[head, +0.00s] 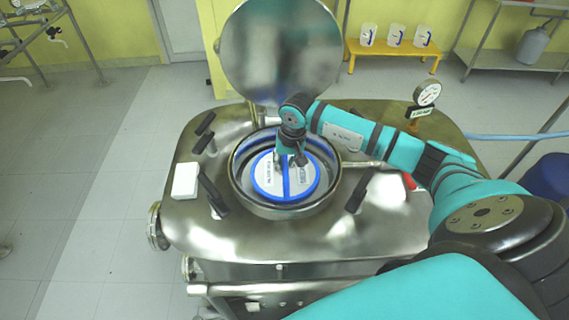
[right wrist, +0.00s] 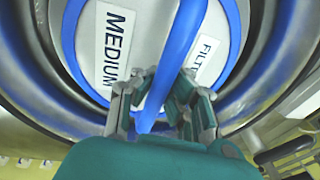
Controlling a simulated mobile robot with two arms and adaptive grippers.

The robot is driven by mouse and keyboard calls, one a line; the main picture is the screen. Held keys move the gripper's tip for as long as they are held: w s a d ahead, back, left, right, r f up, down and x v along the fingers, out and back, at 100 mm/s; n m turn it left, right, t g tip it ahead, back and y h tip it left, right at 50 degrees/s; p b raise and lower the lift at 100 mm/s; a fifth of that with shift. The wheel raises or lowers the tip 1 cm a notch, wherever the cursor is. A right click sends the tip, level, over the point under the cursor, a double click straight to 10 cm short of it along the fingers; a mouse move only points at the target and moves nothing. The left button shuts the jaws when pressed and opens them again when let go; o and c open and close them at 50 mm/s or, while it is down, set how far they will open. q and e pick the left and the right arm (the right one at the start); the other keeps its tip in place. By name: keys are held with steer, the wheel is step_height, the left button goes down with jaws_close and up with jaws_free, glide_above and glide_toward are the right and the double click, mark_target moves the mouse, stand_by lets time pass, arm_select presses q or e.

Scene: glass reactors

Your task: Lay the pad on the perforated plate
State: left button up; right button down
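The pad is a round white disc (head: 269,181) with a blue rim, a blue bar across it and printed labels reading "MEDIUM" and "FILT…". It is within the opening of the round steel vessel (head: 241,200), looking roughly flat. I cannot tell its height or whether it touches anything below. My right gripper (head: 291,163) is above it, pointing down. In the right wrist view the pad (right wrist: 127,30) fills the top, and the gripper's fingers (right wrist: 164,80) close in on both sides of the blue bar. The perforated plate is hidden. My left gripper is out of view.
The round steel lid (head: 282,50) stands open behind the vessel. A white block (head: 185,181) lies left on the steel top. Black-handled clamps (head: 213,194) surround the opening, and a pressure gauge (head: 427,94) stands at right. A yellow bench (head: 394,50) holds several white containers.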

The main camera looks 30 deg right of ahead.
steer(key=shift+f+b, duration=0.35)
steer(key=c, duration=1.4)
jaws_free()
steer(key=shift+r, duration=0.1)
